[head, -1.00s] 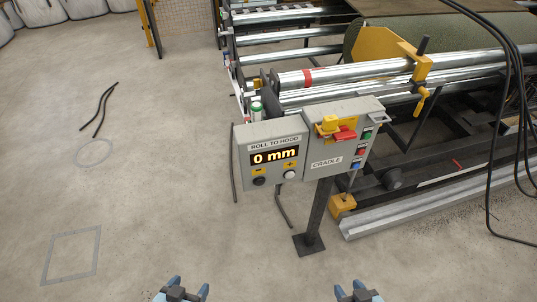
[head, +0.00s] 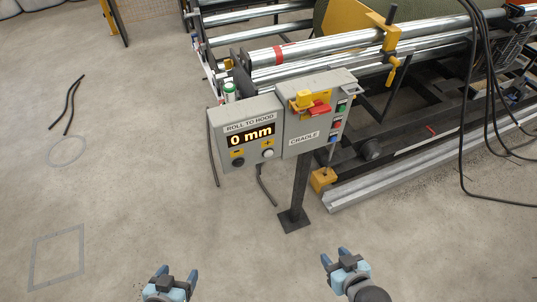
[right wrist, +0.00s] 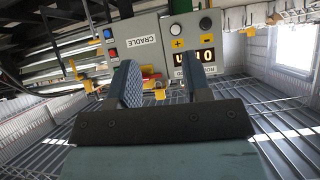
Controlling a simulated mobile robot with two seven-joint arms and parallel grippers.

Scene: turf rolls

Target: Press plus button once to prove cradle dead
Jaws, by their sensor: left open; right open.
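The control box (head: 218,125) stands on a dark post and reads "ROLL TO HOOD" with a display (head: 250,136) showing 0 mm. The white plus button (head: 268,154) sits under a yellow plus label, right of the black minus button (head: 238,162). The cradle panel (head: 300,125) on its right carries a red and yellow switch (head: 318,107). My left gripper (head: 174,276) is open and empty at the bottom, well short of the box. My right gripper (head: 339,258) is open and empty, below and right of the post. The plus button (right wrist: 175,29) also shows upside down in the right wrist view.
A steel roller frame (head: 320,55) with a yellow clamp stands behind the box. A metal rail (head: 350,195) runs along the floor at right. Black cables (head: 467,130) hang at far right. Open concrete floor lies to the left and in front.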

